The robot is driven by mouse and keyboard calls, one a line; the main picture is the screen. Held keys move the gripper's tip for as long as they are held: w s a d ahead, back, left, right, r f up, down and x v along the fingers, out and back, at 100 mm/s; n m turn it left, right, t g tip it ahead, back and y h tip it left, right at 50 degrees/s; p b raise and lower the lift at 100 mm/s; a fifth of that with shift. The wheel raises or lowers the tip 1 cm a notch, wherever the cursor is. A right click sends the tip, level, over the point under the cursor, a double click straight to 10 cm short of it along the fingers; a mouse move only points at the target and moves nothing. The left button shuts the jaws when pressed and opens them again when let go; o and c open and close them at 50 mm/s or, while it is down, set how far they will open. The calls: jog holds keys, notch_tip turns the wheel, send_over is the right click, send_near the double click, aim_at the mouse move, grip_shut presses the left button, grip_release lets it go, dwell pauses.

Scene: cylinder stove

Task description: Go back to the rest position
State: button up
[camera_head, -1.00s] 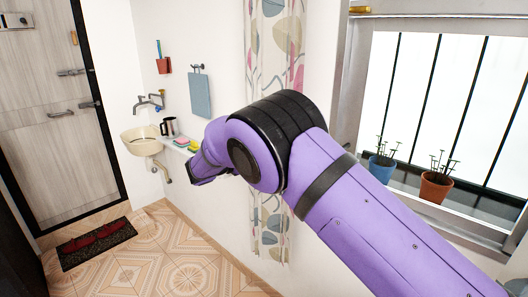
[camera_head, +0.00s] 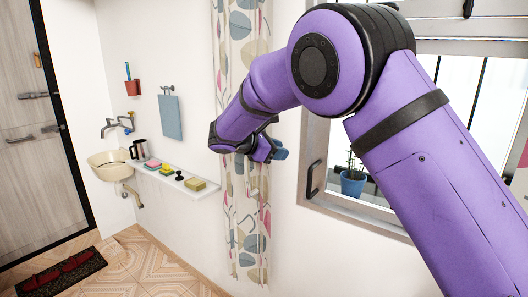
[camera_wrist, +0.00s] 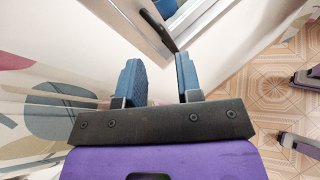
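My gripper (camera_wrist: 160,82) shows in the wrist view with its two blue fingers apart and nothing between them. In the head view my gripper (camera_head: 280,150) is at the end of my purple arm, in front of the patterned curtain (camera_head: 245,215) and left of the window. The arm is bent, with its large joint high in the picture. The curtain also shows at the left of the wrist view (camera_wrist: 45,115). A dark window handle (camera_wrist: 158,28) lies beyond the fingertips in the wrist view.
A wall shelf (camera_head: 205,190) with sponges and a kettle stands left of the curtain, beside a sink (camera_head: 108,163). A blue flower pot (camera_head: 352,183) stands at the window. A door (camera_head: 30,130) and a doormat (camera_head: 62,276) are at the left. The tiled floor between is clear.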

jog(key=s+d+r+m+g+y, duration=0.25)
jog(key=s+d+r+m, duration=0.25)
jog(key=s+d, duration=0.5)
jog(key=s+d+r+m+g+y, duration=0.2)
jog(key=s+d+r+m+y, duration=0.4)
jog(key=d, duration=0.6)
jog(key=s+d+f+m+t+y, duration=0.1)
jog(key=s+m, duration=0.3)
jog(key=s, duration=0.9)
jog(key=s+d+f+m+t+y, duration=0.2)
jog(key=s+m, duration=0.3)
jog(key=s, duration=0.9)
jog(key=shift+d+f+m, duration=0.25)
jog(key=shift+d+m, duration=0.05)
jog(key=shift+d, duration=0.6)
